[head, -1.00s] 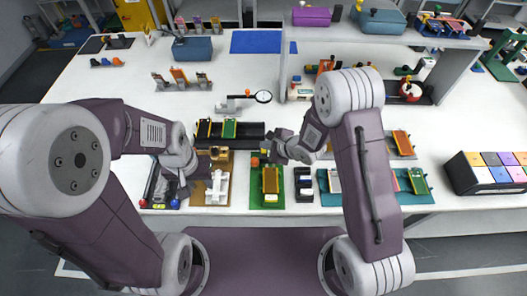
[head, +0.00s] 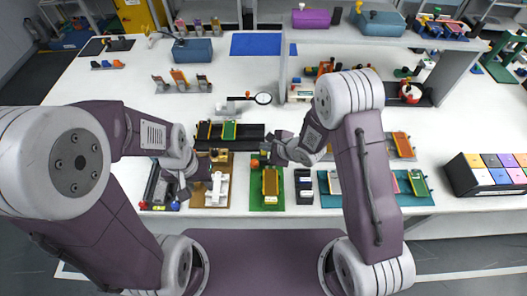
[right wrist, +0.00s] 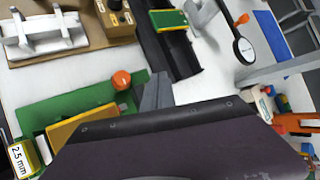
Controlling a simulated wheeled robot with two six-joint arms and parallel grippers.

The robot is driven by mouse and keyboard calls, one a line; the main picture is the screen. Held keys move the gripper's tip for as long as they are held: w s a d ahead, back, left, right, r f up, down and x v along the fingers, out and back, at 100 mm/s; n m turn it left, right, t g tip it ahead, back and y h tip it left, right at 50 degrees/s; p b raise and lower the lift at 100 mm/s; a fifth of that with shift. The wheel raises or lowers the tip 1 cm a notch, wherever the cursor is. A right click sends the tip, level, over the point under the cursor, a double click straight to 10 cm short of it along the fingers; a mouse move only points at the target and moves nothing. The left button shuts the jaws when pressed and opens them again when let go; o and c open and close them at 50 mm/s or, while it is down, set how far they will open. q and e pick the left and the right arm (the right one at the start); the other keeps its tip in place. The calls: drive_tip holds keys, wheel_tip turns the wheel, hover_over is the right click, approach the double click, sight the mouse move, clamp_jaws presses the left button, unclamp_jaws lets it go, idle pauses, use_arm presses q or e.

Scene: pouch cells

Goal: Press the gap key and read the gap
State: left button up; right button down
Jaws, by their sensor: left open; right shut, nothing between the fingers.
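A green board (head: 258,203) with an amber plate (head: 271,182) lies near the table's front edge. A round orange knob (head: 255,163) sits at its far left corner; the knob (right wrist: 121,80) also shows in the right wrist view. A yellow-edged label (right wrist: 22,160) by the plate reads "2.5 mm". My right gripper (head: 268,158) is shut and empty, just right of the knob at the board's far end; its dark fingertip (right wrist: 156,90) seems beside the knob, and contact cannot be told.
The tan board (head: 226,196) with a white fixture (head: 218,187) lies left of the green board. A black tray (head: 252,132) with green-and-gold pieces is behind. A black holder (head: 304,187) stands to the right. A round dial (head: 263,98) stands farther back.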

sight(265, 154)
idle(0.8)
drive_tip(key=shift+f, duration=0.4)
drive_tip(key=shift+f, duration=0.55)
idle(0.5)
drive_tip(key=shift+r, duration=0.15)
drive_tip(key=shift+r+p, duration=0.8)
drive_tip(key=shift+p, duration=0.1)
wheel_tip(265, 154, up, 5)
drive_tip(key=p, duration=0.5)
drive_tip(key=shift+r+p, duration=0.15)
drive_tip(key=shift+p, duration=0.2)
